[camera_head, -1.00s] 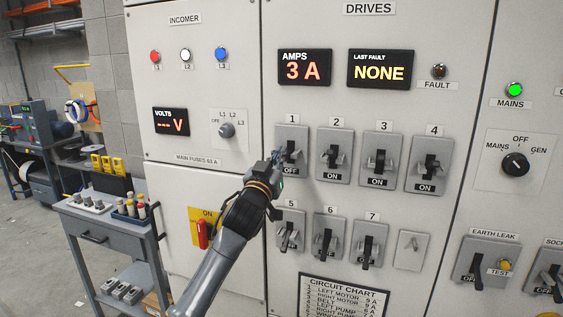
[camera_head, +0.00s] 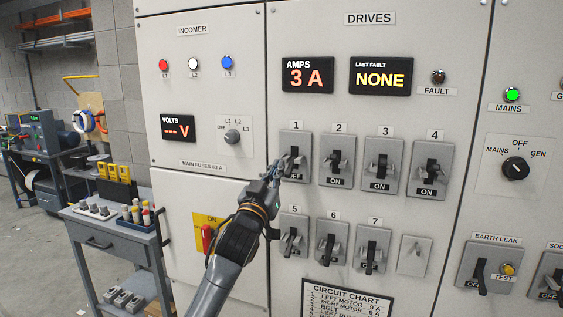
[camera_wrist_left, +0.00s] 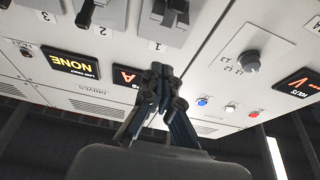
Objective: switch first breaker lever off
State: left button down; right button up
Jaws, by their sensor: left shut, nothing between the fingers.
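The first breaker (camera_head: 293,151), a grey plate with a dark lever under label 1, is at the left end of the upper breaker row in the head view. My right gripper is not in view.
Breakers 2 (camera_head: 337,160), 3 (camera_head: 381,165) and 4 (camera_head: 430,169) read ON. Breaker 5 (camera_head: 292,238) sits below breaker 1. A tool trolley (camera_head: 115,240) stands at the left. The amps display (camera_head: 307,76) reads 3 A.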

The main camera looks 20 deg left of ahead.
pick_arm(q)
jog(key=s+f, duration=0.1)
jog(key=s+f+b, duration=0.1)
jog(key=s+f, duration=0.1)
jog(key=shift+a+f, duration=0.15)
jog(key=shift+f, duration=0.15)
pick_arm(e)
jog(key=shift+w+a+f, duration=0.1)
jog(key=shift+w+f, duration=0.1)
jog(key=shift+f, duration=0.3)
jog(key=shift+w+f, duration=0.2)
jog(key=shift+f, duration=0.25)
